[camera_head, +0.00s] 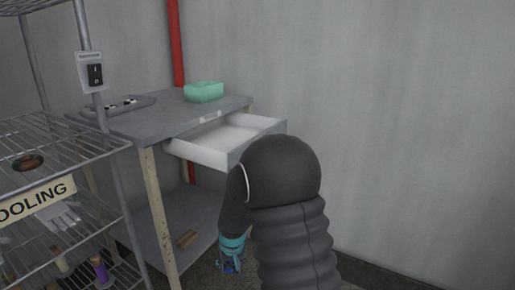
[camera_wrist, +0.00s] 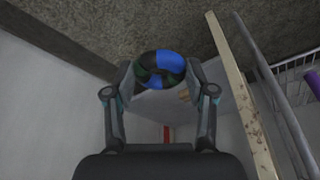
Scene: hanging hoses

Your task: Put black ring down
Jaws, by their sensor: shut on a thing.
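My gripper (camera_head: 231,250) hangs low beside the table's front leg, below the open drawer. In the wrist view its two fingers (camera_wrist: 160,75) are shut on a ring (camera_wrist: 168,60) with blue and black segments, held between the fingertips. In the head view only a small blue bit of the ring (camera_head: 230,267) shows under the fingers. The ring appears to be above the floor, but the exact gap cannot be told. No all-black ring is clearly seen.
A grey table (camera_head: 150,122) carries a green box (camera_head: 204,91); its white drawer (camera_head: 215,157) stands open above my gripper. A wire shelf (camera_head: 60,140) stands at left. A wooden leg (camera_wrist: 240,95) rises close by. A brown block (camera_head: 187,239) lies on the lower shelf.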

